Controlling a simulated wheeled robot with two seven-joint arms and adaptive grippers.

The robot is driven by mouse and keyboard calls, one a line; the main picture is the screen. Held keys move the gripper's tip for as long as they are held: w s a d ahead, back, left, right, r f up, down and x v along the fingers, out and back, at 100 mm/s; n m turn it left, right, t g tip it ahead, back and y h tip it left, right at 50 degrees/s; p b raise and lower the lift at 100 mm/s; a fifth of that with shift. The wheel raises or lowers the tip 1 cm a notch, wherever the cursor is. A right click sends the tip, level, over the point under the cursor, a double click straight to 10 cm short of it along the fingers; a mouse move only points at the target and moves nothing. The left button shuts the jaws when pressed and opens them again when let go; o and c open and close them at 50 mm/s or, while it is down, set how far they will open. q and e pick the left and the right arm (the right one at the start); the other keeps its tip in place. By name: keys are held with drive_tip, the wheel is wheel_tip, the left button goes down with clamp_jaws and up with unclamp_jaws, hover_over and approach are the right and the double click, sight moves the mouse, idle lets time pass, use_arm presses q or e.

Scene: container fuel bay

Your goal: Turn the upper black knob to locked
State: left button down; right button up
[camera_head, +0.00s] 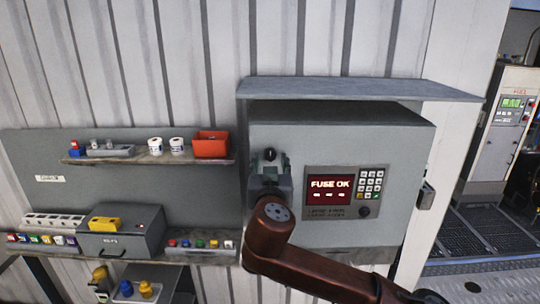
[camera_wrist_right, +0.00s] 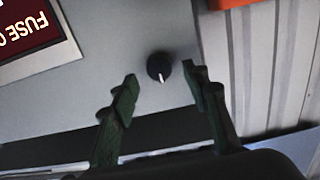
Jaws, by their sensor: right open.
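The upper black knob (camera_head: 270,154) is on the front of the grey cabinet (camera_head: 407,150), left of the red "FUSE OK" screen (camera_head: 330,184). In the right wrist view the knob (camera_wrist_right: 159,66) is a round black disc with a white pointer line, which points down in that picture. My right gripper (camera_head: 268,170) is in front of the cabinet just below the knob. My left gripper is not in view.
A keypad (camera_head: 371,183) and a lower black knob (camera_head: 363,211) sit right of the gripper. A metal hood (camera_head: 355,90) overhangs the cabinet. Shelves at left hold a red bin (camera_head: 211,144), white cups and a grey box (camera_head: 120,232).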

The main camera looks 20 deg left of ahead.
sight(270, 151)
drive_tip(key=shift+x, duration=1.35)
drive_tip(key=shift+c, duration=0.3)
drive_tip(key=c, duration=1.1)
